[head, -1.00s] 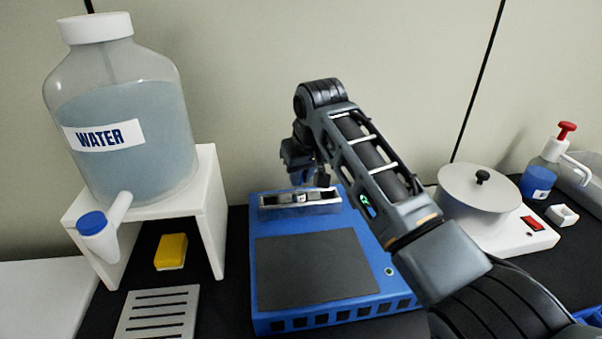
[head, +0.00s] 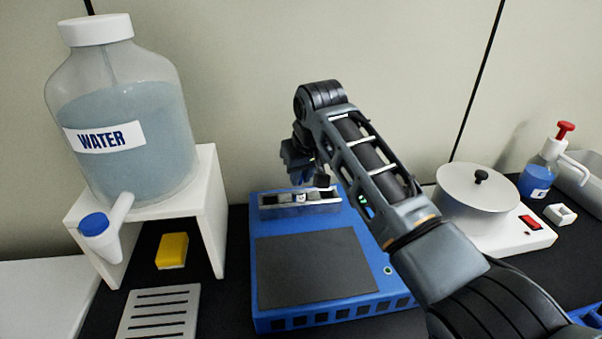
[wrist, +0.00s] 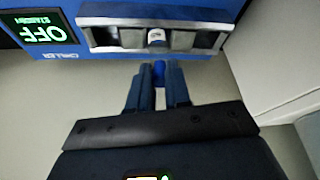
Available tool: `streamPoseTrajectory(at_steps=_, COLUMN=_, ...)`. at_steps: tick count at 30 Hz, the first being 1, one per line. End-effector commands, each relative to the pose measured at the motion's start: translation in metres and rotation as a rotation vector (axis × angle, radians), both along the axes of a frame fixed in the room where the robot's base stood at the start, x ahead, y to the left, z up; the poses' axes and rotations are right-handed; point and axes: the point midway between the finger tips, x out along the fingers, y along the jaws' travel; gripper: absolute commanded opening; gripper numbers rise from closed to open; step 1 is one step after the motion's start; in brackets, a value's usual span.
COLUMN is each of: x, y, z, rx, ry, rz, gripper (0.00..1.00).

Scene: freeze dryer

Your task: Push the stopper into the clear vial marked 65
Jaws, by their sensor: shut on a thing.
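A small pale vial-like piece (wrist: 156,37) stands in the silver tray (wrist: 115,20). Its number is not legible, and much of it is hidden by the tray wall. The tray also shows in the head view (head: 325,208), at the back of the blue machine. My gripper (wrist: 159,75) is shut on a small blue piece (wrist: 159,70), which looks like a stopper. In the wrist view, the blue piece appears just below the tray's edge, apart from the pale piece. In the head view my gripper is above and behind the tray, partly hidden by my arm.
The blue machine (head: 275,220) has a dark flat panel on top and a screen (wrist: 48,28) reading OFF. A water jug (head: 125,110) on a white stand is at left, with a yellow sponge (head: 172,250) under it. A lidded pot (head: 480,200) stands at right.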

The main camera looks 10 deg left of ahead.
Motion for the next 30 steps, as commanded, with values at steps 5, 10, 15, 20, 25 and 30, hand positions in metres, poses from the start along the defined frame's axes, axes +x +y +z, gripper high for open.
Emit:
streamPoseTrajectory(at_steps=5, x=-0.0002, y=0.0002, z=-0.0003, rx=-0.001, ry=0.001, rz=0.000, gripper=0.00)
streamPoseTrajectory(at_steps=10, x=-0.0002, y=0.0001, z=-0.0013, rx=-0.001, ry=0.001, rz=0.000, gripper=0.00)
streamPoseTrajectory(at_steps=15, x=0.0000, y=0.0001, z=-0.0016, rx=0.000, ry=0.000, rz=0.000, gripper=0.00)
streamPoseTrajectory(at_steps=20, x=0.0000, y=0.0001, z=-0.0016, rx=0.000, ry=0.000, rz=0.000, gripper=0.00)
streamPoseTrajectory(at_steps=25, x=-0.0001, y=0.0001, z=-0.0027, rx=0.000, ry=0.000, rz=0.000, gripper=0.00)
streamPoseTrajectory(at_steps=30, x=-0.0001, y=0.0001, z=-0.0056, rx=0.001, ry=0.000, rz=0.000, gripper=0.00)
